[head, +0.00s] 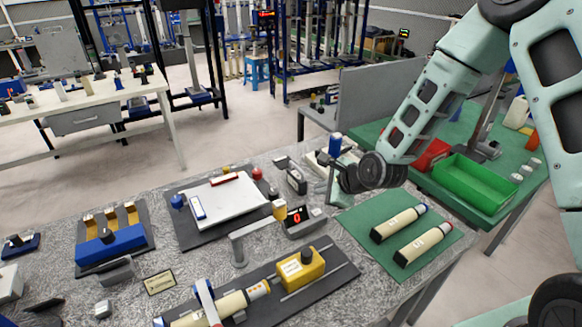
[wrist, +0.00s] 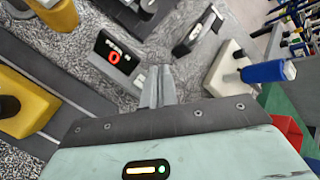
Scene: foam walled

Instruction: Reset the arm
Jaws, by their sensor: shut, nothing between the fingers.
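My teal arm reaches in from the upper right in the head view. My gripper (head: 333,200) hangs over the right part of the grey speckled table (head: 215,274), between the digital display and the green mat. In the wrist view the two fingers of my gripper (wrist: 160,84) are together with nothing between them. The small black box with a red "0" display (head: 297,215) stands just left of the gripper. It also shows in the wrist view (wrist: 115,58), beyond the fingers to the left.
Two cream cylinders (head: 399,222) lie on a green mat (head: 362,234) at the right. A yellow block (head: 301,268) sits on a dark rail plate at the front. A white board (head: 222,200) lies behind. A green bin (head: 472,182) stands on the right-hand table.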

